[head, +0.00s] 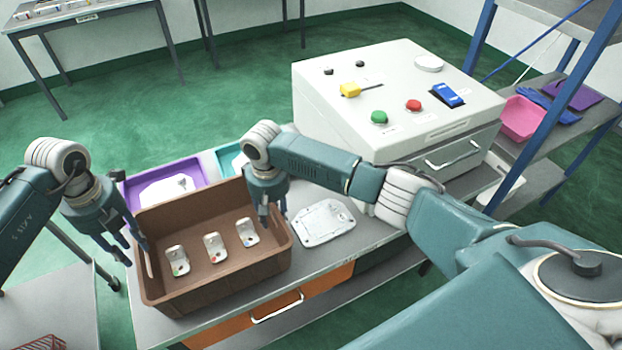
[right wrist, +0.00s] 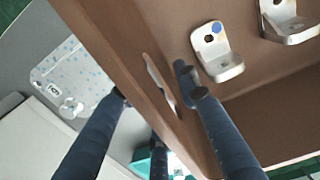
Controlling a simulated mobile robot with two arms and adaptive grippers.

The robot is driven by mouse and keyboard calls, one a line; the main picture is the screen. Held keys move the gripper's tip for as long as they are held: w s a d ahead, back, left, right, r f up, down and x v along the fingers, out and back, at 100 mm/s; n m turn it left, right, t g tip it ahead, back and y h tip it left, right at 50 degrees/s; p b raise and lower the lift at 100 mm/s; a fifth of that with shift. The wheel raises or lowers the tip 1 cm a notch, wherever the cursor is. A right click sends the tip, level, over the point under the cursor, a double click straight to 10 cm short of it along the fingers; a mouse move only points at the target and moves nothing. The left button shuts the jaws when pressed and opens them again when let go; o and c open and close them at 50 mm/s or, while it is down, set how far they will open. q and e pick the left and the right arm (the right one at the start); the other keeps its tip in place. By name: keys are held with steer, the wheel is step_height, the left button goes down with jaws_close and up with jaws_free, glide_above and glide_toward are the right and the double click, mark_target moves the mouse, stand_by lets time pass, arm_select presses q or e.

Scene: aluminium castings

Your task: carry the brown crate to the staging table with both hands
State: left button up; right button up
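The brown crate (head: 215,286) stands on the grey workbench (head: 187,328), with three white metal brackets (head: 213,247) inside. The right wrist view also shows its wall (right wrist: 105,45) and two brackets (right wrist: 216,52). My left gripper (head: 131,251) is at the crate's left end wall, fingers apart and pointing down. My right gripper (head: 272,213) is at the right end wall. In the right wrist view its fingers are spread on both sides of the wall, near a slot; firm contact cannot be made out. A grey table (head: 90,18) with a small label stands far back left; I cannot read the label.
A white control box (head: 395,120) with buttons stands right of the crate. A flat casting (head: 323,222) lies beside the crate; a purple tray (head: 135,193) and a teal tray (head: 228,158) are behind it. A blue-posted shelf (head: 473,125) is at right. Green floor behind is clear.

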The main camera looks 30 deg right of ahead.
step_height(320, 180, up, 10)
steer(key=shift+f, duration=0.1)
stand_by(0.5)
